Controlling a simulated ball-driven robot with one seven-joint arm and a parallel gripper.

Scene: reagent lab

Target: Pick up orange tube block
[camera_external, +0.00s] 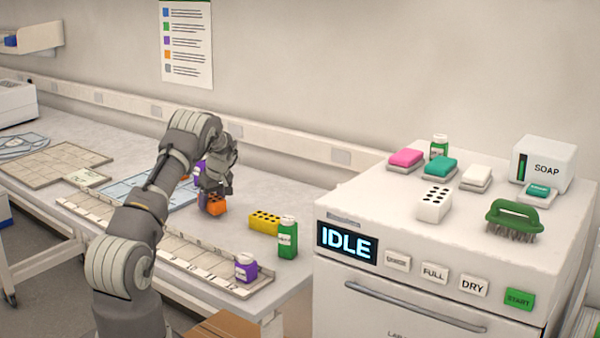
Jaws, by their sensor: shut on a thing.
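The orange tube block (216,207) is a small block with dark holes in its top, at the bench in the middle of the external view. My gripper (213,193) points down over it and is shut on it, hiding part of its left side and top. I cannot tell whether the block touches the bench or hangs just above it.
A yellow tube block (265,221) and a green bottle (288,238) stand just right. A purple bottle (246,268) stands on the front tray (205,262). A purple item (199,172) is behind my gripper. The washer (440,260) bounds the right side.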

